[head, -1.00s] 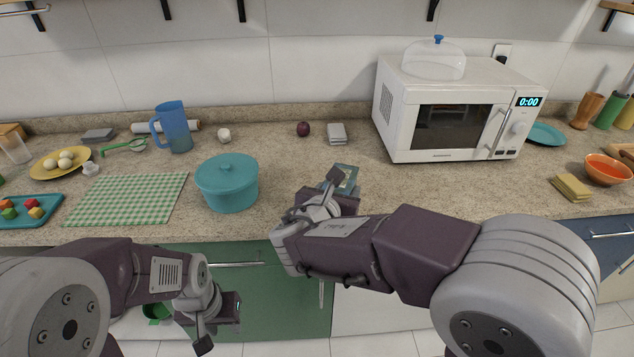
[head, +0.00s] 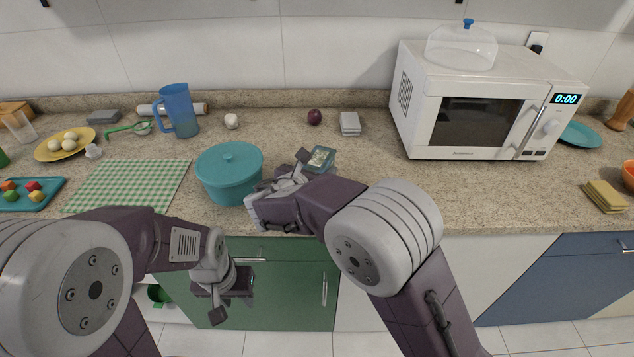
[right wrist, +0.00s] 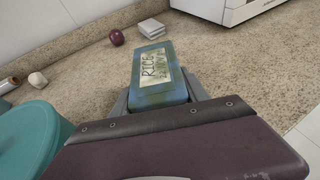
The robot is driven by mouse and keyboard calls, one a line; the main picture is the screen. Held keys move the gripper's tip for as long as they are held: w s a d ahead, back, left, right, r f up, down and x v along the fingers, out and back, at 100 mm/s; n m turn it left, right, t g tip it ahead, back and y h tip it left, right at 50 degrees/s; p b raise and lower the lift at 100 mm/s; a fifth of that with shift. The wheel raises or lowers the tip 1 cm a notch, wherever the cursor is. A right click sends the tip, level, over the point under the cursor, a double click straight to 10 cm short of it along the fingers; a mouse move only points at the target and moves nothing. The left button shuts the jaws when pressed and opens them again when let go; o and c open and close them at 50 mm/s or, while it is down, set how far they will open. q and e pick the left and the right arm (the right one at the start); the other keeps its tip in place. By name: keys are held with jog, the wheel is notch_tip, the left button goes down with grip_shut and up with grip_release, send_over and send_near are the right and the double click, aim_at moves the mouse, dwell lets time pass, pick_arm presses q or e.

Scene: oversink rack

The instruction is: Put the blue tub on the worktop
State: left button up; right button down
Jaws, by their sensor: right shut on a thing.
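The blue tub (head: 320,158) is a flat, box-like container with a pale label reading "RICE" in the right wrist view (right wrist: 155,75). My right gripper (head: 308,164) is shut on its near end. The tub is over the worktop (head: 400,195), right of the teal pot; I cannot tell whether its underside touches the surface. My left gripper (head: 234,296) hangs low in front of the green cabinet, away from the tub. Its jaw opening is not clear.
The lidded teal pot (head: 229,175) stands close left of my right gripper. A checked cloth (head: 130,186) lies further left. A plum-coloured ball (head: 314,117) and a grey stack (head: 350,123) lie behind the tub. Bare worktop lies right of it, before the microwave (head: 470,110).

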jog(key=shift+a, duration=0.15)
jog(key=shift+f, duration=0.2)
notch_tip(320, 180, down, 4)
jog(key=shift+r+b, duration=0.15)
jog(key=shift+b, duration=0.4)
jog(key=shift+f, duration=0.2)
jog(key=c, duration=0.6)
grip_release()
jog(key=shift+r, duration=0.1)
